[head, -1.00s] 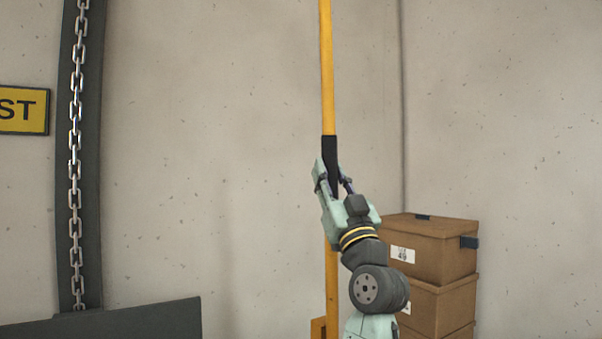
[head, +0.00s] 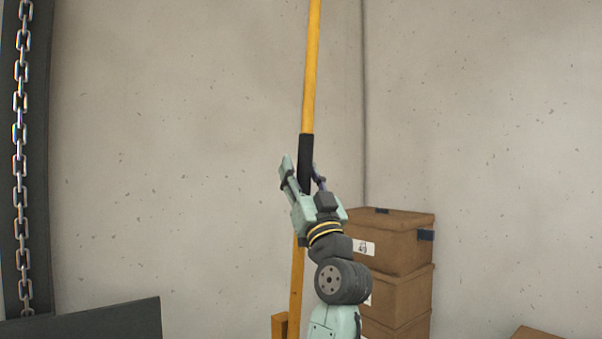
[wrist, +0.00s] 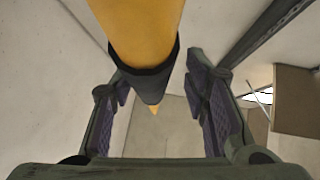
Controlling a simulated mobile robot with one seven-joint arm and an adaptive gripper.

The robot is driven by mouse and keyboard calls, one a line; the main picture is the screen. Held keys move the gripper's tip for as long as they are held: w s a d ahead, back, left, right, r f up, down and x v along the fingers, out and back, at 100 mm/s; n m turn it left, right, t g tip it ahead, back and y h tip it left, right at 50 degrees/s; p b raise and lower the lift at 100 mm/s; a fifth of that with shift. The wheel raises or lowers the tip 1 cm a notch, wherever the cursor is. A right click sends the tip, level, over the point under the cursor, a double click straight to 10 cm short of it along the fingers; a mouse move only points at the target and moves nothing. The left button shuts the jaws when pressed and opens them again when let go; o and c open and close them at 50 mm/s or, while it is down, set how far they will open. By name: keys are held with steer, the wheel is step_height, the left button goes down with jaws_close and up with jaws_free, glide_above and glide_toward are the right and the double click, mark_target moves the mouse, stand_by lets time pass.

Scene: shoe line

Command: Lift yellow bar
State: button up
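The yellow bar (head: 311,75) is a long pole with a black sleeve (head: 306,150), leaning slightly to the right at its top in the head view. Its top runs out of the picture. My gripper (head: 303,177) is at the lower part of the sleeve, with one finger on each side. In the wrist view the yellow bar (wrist: 142,30) and black sleeve (wrist: 148,80) pass between the fingers of my gripper (wrist: 162,95). The fingers are apart, with a gap by the right pad. Whether the left pad touches is unclear.
Brown boxes (head: 390,248) are stacked right of my arm. A chain (head: 20,170) hangs at the far left, above a dark panel (head: 90,322). Another brown box top (head: 535,334) shows at the lower right. A concrete wall (head: 190,150) stands behind.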

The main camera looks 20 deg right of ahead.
steer(key=shift+o, duration=0.2)
steer(key=v, duration=1.2)
